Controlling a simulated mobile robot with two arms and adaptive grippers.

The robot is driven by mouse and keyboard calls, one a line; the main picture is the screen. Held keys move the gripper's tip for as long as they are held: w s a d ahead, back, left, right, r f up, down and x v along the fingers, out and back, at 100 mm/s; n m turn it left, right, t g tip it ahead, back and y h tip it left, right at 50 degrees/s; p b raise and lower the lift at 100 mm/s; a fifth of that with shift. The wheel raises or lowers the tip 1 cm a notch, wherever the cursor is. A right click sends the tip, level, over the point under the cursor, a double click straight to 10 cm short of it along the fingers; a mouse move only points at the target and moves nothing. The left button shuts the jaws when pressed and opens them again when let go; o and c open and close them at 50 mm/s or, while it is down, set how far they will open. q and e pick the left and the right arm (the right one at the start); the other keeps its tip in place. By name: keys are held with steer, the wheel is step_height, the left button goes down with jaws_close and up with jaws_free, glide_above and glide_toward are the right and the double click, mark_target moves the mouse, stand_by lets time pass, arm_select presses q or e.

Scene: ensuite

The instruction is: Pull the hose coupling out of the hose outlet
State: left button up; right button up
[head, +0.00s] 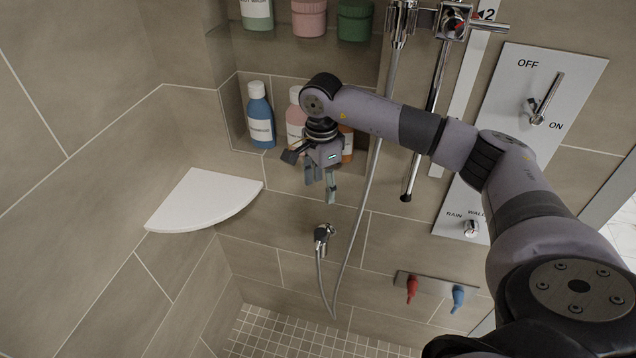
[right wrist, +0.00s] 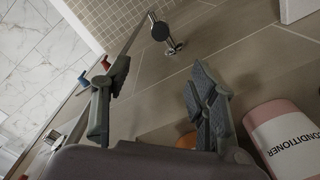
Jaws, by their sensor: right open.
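The chrome hose outlet (head: 326,230) sits on the tiled wall below the bottle niche. The hose coupling (head: 319,245) is at its lower end, with the grey hose (head: 320,280) hanging from it and looping back up. My right gripper (head: 322,190) is open and empty, above the outlet and apart from it. In the right wrist view the outlet (right wrist: 174,47) and a dark round end beside it lie beyond the gap between the open fingers (right wrist: 157,75). The exact join of coupling and outlet is too small to tell. My left gripper is not in view.
A blue bottle (head: 260,116) and a pink conditioner bottle (right wrist: 285,135) stand in the niche close to my right gripper. A white corner shelf (head: 205,200) is at left. A red hook (head: 412,288) and a blue hook (head: 458,298) are at lower right. The wall around the outlet is clear.

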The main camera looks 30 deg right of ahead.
mark_target(320, 232)
step_height(320, 232, down, 17)
steer(key=b, duration=0.9)
steer(key=shift+a+b, duration=0.1)
steer(key=shift+b, duration=0.25)
steer(key=shift+c, duration=0.4)
jaws_close()
steer(key=shift+r+p, duration=1.7)
steer(key=shift+r, duration=1.15)
steer(key=shift+r+p, duration=1.75)
steer(key=shift+r, duration=1.2)
